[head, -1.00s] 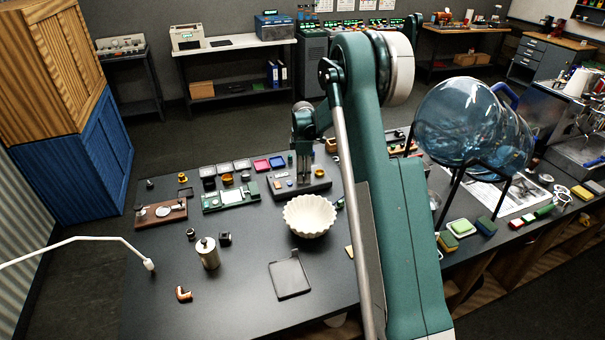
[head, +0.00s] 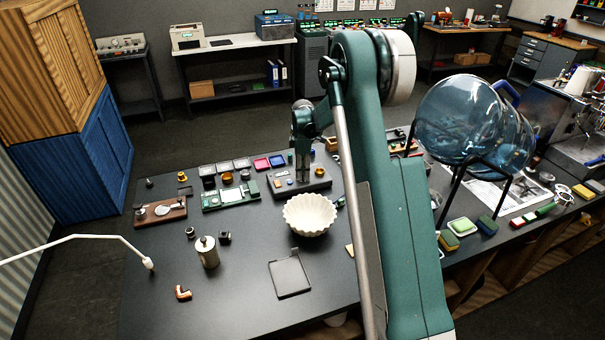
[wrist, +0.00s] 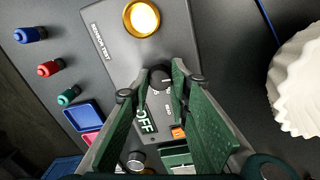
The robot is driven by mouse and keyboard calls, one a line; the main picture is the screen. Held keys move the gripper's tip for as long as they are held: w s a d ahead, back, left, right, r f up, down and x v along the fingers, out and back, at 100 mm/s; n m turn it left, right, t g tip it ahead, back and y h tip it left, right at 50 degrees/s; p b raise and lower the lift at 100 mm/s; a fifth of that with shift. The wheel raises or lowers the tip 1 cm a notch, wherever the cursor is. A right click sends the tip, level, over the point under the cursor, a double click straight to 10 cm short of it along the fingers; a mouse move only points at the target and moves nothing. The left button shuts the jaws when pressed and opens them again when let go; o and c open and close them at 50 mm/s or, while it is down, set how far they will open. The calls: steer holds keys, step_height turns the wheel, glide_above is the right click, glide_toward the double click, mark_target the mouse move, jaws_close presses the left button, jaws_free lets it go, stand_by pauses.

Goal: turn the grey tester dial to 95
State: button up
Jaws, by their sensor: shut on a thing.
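The sensor tester (wrist: 112,43) is a dark box with a "SENSOR TEST" label; it also shows in the head view (head: 318,184), at the back of the table. Its small dark grey dial (wrist: 161,79) sits between my fingertips in the wrist view. My gripper (wrist: 162,82) is shut on the dial from above, with a finger on each side; in the head view (head: 303,181) it points down at the tester. The tester display (wrist: 147,121) reads "OFF". Small markings beside the dial are partly covered by the fingers, and I cannot read its setting.
A lit yellow cup (wrist: 142,18) sits on the tester. A white fluted bowl (head: 310,215) stands close in front. Coloured trays (head: 262,163) and a green-framed device (head: 231,196) lie to the left. A large blue bottle (head: 468,122) on a stand is at right.

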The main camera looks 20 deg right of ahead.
steer(key=m+b, duration=0.3)
steer(key=m, duration=0.2)
steer(key=shift+f+m, duration=0.15)
steer(key=shift+m, duration=0.15)
steer(key=m+b, duration=0.2)
steer(key=m, duration=0.3)
steer(key=shift+m+b, duration=0.3)
steer(key=shift+b, duration=0.05)
steer(key=m+b, duration=0.1)
steer(key=m, duration=0.4)
steer(key=shift+w+g, duration=0.1)
steer(key=shift+g, duration=0.3)
steer(key=m+b, duration=0.1)
steer(key=m, duration=0.4)
steer(key=shift+d+m, duration=0.1)
steer(key=shift+m, duration=0.2)
steer(key=o, duration=0.9)
steer(key=shift+r, duration=0.3)
